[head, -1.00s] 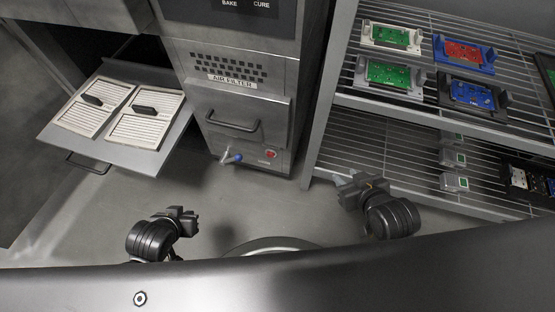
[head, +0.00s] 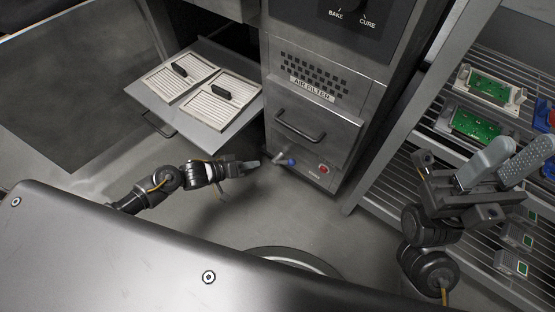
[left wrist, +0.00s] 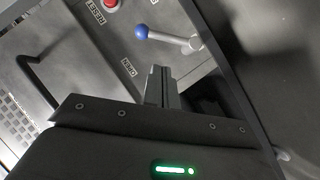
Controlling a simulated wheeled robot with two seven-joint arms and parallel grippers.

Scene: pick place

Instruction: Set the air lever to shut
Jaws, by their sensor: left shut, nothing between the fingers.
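The air lever (head: 292,161) is a short metal handle with a blue ball knob, low on the front of the grey air filter cabinet (head: 352,120). In the left wrist view the lever (left wrist: 165,37) lies nearly sideways, its knob pointing left from the pivot. A small label, which seems to read OPEN (left wrist: 128,67), is below the knob. My left gripper (head: 254,164) is shut and empty, just left of the lever. Its fingers (left wrist: 160,74) show below the lever in the wrist view, apparently apart from it. My right gripper (head: 508,162) is open and empty in front of the shelf.
A red button (head: 324,169) is right of the lever. A bar handle (head: 300,127) sits above it. A pulled-out drawer (head: 205,134) with two filter panels juts out at left. A wire shelf (head: 405,150) with circuit boards stands at right.

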